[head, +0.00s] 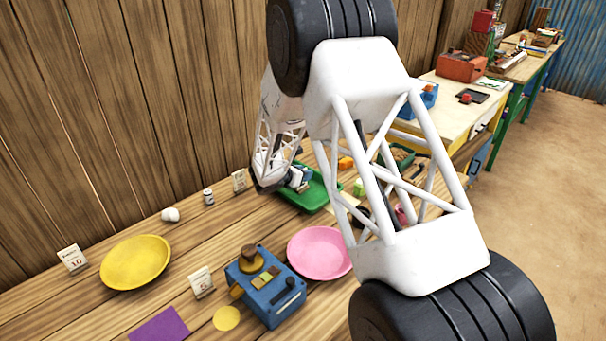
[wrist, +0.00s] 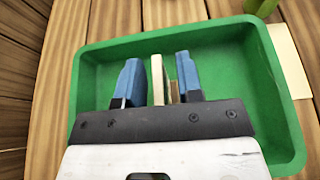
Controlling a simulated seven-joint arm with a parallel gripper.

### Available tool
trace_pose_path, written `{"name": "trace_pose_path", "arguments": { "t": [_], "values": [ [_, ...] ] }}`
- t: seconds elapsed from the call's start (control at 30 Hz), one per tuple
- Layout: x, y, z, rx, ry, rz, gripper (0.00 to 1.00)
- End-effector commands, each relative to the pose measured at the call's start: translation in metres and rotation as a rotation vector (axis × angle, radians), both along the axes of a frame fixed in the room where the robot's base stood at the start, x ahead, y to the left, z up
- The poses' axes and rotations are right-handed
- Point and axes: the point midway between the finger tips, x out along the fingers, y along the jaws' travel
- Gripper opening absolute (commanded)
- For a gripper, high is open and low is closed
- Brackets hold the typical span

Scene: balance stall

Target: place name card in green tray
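The green tray (head: 312,197) lies on the wooden table near the wall, partly covered by my arm. It fills much of the wrist view (wrist: 225,62). My gripper (head: 300,179) is over the tray, and its two blue fingers (wrist: 158,78) point into it. A cream name card (wrist: 157,80), seen nearly edge-on, is between the fingers, with a small brownish part beside it near the right finger. A narrow gap seems to show between the card and the left finger. I cannot tell whether the fingers press on the card or whether it touches the tray floor.
Other small cards stand on the table, one by the wall (head: 239,181), one at the far left (head: 73,260) and one (head: 201,282) near the blue scale (head: 266,287). A yellow plate (head: 136,262) and a pink plate (head: 320,252) lie nearer. A green object (wrist: 262,7) is just beyond the tray.

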Motion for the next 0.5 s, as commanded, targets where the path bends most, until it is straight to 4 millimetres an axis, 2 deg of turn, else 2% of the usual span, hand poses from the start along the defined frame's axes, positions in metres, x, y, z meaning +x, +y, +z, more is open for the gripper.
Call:
{"name": "trace_pose_path", "arguments": {
  "t": [0.27, 0.5],
  "values": [
    [-0.008, 0.009, 0.008, 0.001, -0.001, 0.002, 0.33],
    [-0.030, 0.031, 0.021, 0.001, -0.002, 0.002, 0.33]
  ]
}}
